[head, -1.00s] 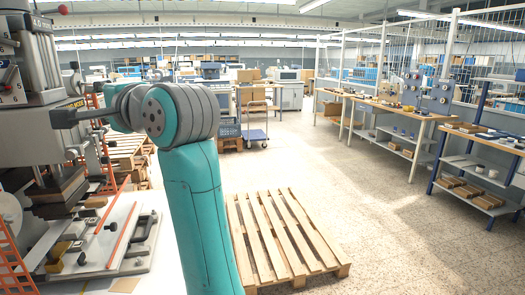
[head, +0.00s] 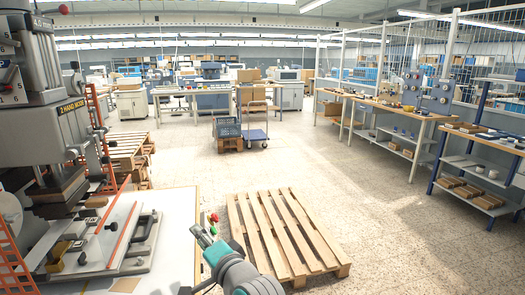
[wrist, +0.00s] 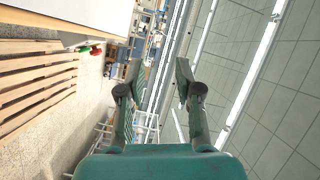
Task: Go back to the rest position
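My gripper (wrist: 156,75) is open in the wrist view, with its two dark green fingers spread apart and nothing between them. The wrist camera looks past the fingers at the hall and a ceiling light strip, tilted on its side. In the head view, part of my teal and grey arm shows low in the middle, beside the right edge of the white table (head: 180,230).
The stamping press (head: 50,130) stands at the left, with its bed plate (head: 145,240) on the white table. Red and green buttons (head: 213,217) are at the table's edge.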

